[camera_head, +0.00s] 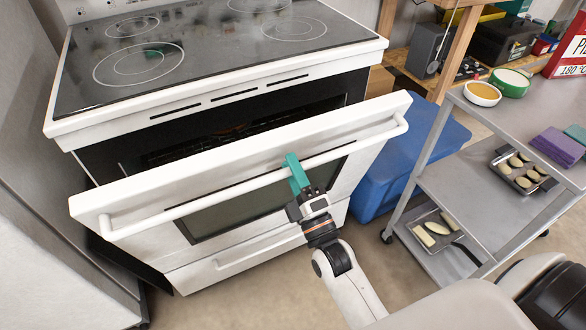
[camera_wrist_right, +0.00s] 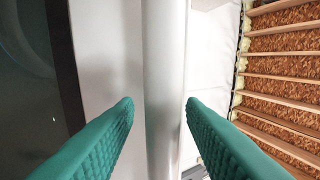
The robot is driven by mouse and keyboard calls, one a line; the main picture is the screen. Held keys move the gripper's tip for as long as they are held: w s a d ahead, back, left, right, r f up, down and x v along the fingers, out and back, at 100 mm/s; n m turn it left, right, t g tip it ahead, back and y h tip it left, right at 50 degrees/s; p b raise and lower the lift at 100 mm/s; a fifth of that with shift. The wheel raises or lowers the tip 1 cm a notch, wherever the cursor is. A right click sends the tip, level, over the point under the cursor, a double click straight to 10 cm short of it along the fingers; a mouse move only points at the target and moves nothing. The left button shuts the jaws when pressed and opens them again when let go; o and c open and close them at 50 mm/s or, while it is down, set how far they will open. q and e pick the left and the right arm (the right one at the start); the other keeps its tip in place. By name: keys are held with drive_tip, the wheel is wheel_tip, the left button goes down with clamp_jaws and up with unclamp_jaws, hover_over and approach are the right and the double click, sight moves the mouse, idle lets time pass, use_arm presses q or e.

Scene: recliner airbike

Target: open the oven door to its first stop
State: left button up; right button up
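The white oven door (camera_head: 150,190) is tilted partly open, its top edge leaning out from the oven. A dark gap with racks shows behind it. The white bar handle (camera_head: 225,192) runs across the door's upper front. My right gripper (camera_head: 292,162) is at the middle of the handle. In the right wrist view its teal fingers (camera_wrist_right: 160,105) lie on either side of the handle (camera_wrist_right: 165,60). A gap shows at the left finger; the right finger is very close to the bar, and I cannot tell if it touches. My left gripper is not in view.
The black glass cooktop (camera_head: 200,50) above is clear of pots. A blue bin (camera_head: 408,165) and a grey cart (camera_head: 480,190) with trays and bowls stand to the right. Floor shows between the oven and cart. A grey cabinet side (camera_head: 45,130) is close on the left.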

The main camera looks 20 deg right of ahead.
drive_tip(key=shift+s, duration=0.1)
drive_tip(key=v, duration=1.1)
drive_tip(key=shift+s+f, duration=0.2)
drive_tip(key=shift+s, duration=0.15)
